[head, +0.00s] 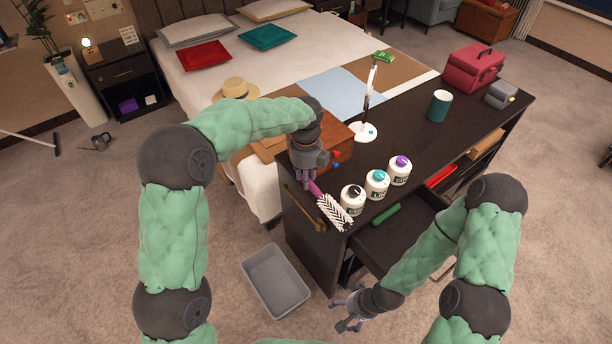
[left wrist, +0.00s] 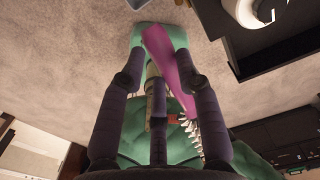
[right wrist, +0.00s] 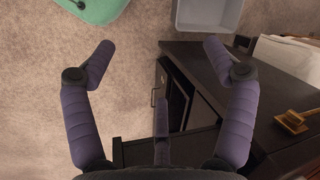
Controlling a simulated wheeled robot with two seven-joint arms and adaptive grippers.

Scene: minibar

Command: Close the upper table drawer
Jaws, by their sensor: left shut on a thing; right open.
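The upper table drawer (head: 378,248) is pulled out from the dark table (head: 425,148). A green object (head: 385,213) lies at its back; my right arm hides part of the drawer front. My right gripper (head: 347,312) is open and empty, below and left of the drawer in the head view. In the right wrist view its spread fingers (right wrist: 158,60) face the floor and the table's end, with a dark drawer edge (right wrist: 190,146) close below.
Several white bottles with coloured caps (head: 376,184) stand near the table's front edge. A wooden box (head: 332,140) and a lamp (head: 364,131) are behind them. A grey bin (head: 276,280) stands on the floor to the left. Open carpet lies in front.

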